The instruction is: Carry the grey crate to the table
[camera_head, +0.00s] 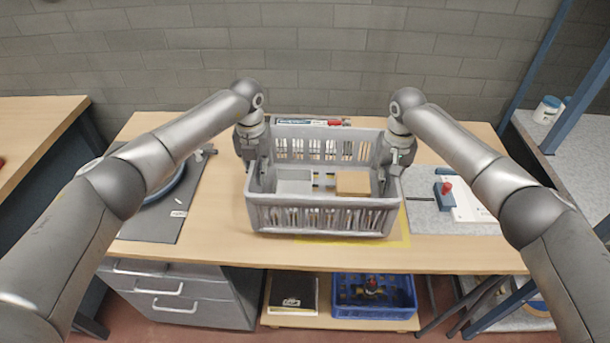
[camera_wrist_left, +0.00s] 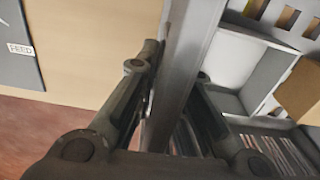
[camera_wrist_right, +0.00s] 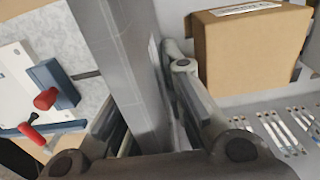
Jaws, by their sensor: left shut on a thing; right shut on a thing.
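The grey crate (camera_head: 322,218) is at the middle of the wooden table (camera_head: 222,225), upright, with slotted walls. I cannot tell whether its base touches the table top. Inside it are a light grey box and a brown cardboard box (camera_head: 352,183); the cardboard box also shows in the right wrist view (camera_wrist_right: 250,50). My left gripper (camera_head: 259,180) is shut on the crate's left wall, and the wall runs between its fingers in the left wrist view (camera_wrist_left: 172,95). My right gripper (camera_head: 388,180) is shut on the crate's right wall, also seen in the right wrist view (camera_wrist_right: 150,130).
A dark mat (camera_head: 165,228) lies left of the crate, and a grey mat (camera_head: 425,215) with a blue and red tool (camera_head: 444,196) lies to its right. Yellow marking (camera_head: 404,238) shows on the table by the crate. A blue bin (camera_head: 374,312) stands on the shelf below.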

